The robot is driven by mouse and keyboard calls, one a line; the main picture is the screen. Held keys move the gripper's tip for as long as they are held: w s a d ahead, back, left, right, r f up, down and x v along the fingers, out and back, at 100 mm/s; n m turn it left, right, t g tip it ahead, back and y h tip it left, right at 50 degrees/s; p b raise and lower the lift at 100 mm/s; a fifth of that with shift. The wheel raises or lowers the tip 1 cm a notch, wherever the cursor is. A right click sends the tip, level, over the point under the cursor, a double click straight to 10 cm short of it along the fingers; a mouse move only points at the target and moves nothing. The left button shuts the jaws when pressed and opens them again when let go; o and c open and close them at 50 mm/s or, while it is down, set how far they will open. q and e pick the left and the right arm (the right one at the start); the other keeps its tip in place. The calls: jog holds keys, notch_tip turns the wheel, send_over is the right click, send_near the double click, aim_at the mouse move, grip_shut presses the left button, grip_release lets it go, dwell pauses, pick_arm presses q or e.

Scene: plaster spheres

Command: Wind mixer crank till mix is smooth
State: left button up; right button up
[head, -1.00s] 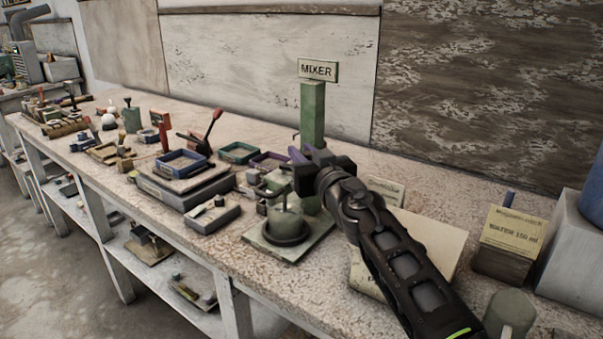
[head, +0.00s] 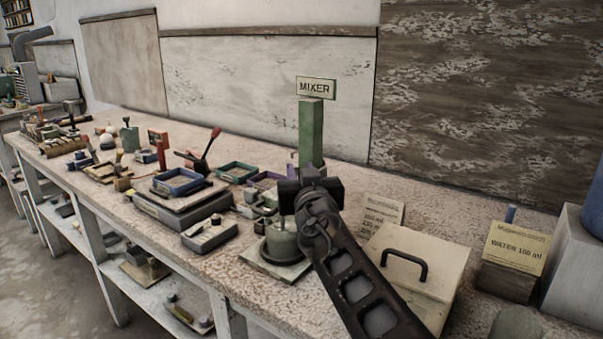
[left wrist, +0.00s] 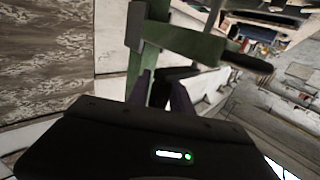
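The mixer stands on the bench: a green post (head: 311,130) with a MIXER sign (head: 316,88), and a squat grey-green pot (head: 282,243) on a flat plate. A bent crank arm (head: 262,209) shows left of the pot's top. My left gripper (head: 296,178) is at the post, above the pot; it hides part of the mixer. In the left wrist view its two purplish fingers (left wrist: 163,92) stand apart, with a dark piece between or behind them; contact is unclear. A green bar (left wrist: 185,40) with a dark grip (left wrist: 248,62) lies beyond. The mix is hidden. My right gripper is not in view.
A cream box (head: 425,262) with a black handle stands right of the mixer, with a small card (head: 383,215) behind it. A WATER sign (head: 517,247) stands further right. Trays (head: 180,184) and small tools crowd the bench to the left. A wall closes the back.

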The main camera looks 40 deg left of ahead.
pick_arm(q)
jog(key=v, duration=0.7)
jog(key=shift+s+d, duration=0.3)
jog(key=shift+d, duration=0.05)
dwell(0.4)
